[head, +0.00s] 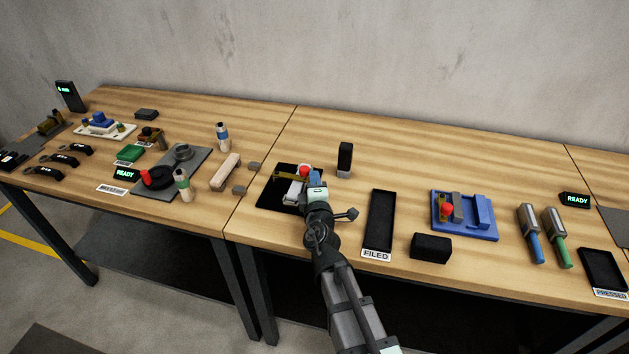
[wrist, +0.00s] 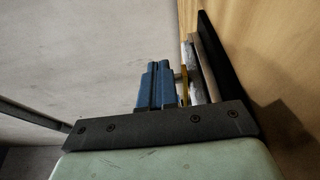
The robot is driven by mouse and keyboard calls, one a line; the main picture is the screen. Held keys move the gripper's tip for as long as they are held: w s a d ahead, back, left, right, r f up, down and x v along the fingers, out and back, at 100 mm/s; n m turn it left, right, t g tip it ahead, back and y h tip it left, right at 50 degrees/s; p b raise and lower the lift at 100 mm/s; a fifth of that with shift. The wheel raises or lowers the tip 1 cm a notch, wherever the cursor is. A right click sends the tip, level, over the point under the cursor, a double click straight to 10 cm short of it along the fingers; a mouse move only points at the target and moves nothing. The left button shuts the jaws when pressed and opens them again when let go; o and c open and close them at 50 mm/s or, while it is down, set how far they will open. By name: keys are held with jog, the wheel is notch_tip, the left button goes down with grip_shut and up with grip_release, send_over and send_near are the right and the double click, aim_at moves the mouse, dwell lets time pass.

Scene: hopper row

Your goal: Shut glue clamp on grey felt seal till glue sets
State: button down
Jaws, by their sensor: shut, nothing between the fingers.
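A clamp fixture stands on a black base plate (head: 268,194) near the middle of the tables, with a brass-coloured bar (head: 286,177), a red knob (head: 304,169) and pale grey blocks (head: 294,190). I cannot tell which part is the grey felt seal, and my gripper hides the fixture's right side. My gripper (head: 314,175) is at the fixture's right side, its blue fingers together and empty. In the wrist view the fingers (wrist: 158,67) are beside the brass bar (wrist: 184,88) and grey parts (wrist: 205,75); contact is unclear.
A dark upright block (head: 345,158) stands behind my gripper. To the right are a black FILED tray (head: 380,220), a black block (head: 431,247) and a blue fixture (head: 464,232). To the left are a beige bar (head: 225,172) and small grey pieces (head: 239,190).

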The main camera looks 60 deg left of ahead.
jog(key=v, duration=1.2)
jog(key=shift+s+a, duration=0.1)
